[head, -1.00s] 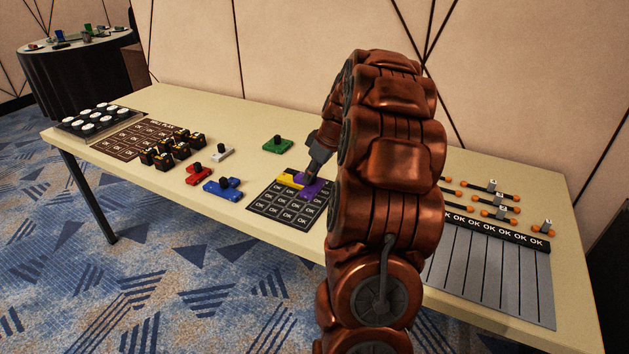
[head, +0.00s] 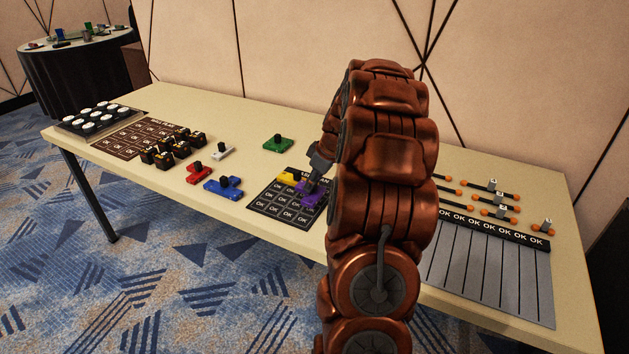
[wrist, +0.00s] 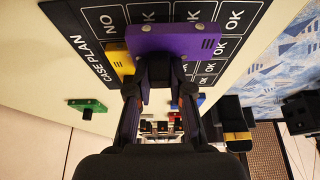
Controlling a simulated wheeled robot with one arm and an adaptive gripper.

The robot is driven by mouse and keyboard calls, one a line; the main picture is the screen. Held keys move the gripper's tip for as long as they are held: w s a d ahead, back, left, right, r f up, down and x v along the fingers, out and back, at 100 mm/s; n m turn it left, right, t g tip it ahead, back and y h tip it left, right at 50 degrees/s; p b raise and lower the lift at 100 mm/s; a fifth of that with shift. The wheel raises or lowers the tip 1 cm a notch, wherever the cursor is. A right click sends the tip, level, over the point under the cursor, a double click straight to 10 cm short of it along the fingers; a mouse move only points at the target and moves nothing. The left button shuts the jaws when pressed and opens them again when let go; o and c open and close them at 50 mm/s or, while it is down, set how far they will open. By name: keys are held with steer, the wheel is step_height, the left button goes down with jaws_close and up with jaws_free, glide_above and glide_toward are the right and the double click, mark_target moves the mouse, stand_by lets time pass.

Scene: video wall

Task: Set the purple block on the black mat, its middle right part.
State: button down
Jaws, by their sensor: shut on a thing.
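The purple block (head: 306,192) is in my gripper (head: 314,184), over the right part of the black mat (head: 262,211). The wrist view shows the purple block (wrist: 174,42) between the two fingers of my gripper (wrist: 160,78), covering some of the printed cells of the black mat (wrist: 73,20). I cannot tell whether the block touches the mat. A yellow block (head: 289,178) is at the back of the mat, beside the purple one. My arm hides the mat's right edge in the head view.
A green block (head: 278,144) lies behind the mat. Blue (head: 222,187), red (head: 198,174) and white (head: 222,153) blocks lie to its left. A grey lane board (head: 492,270) and orange-tipped pieces (head: 493,186) are at the right. Bare table shows around the green block.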

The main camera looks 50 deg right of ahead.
steer(key=shift+f+b, duration=0.35)
steer(key=shift+f, duration=0.15)
steer(key=c, duration=1.1)
jaws_free()
steer(key=shift+o, duration=0.2)
steer(key=shift+r+p, duration=0.45)
steer(key=v, duration=1.2)
steer(key=shift+r, duration=0.2)
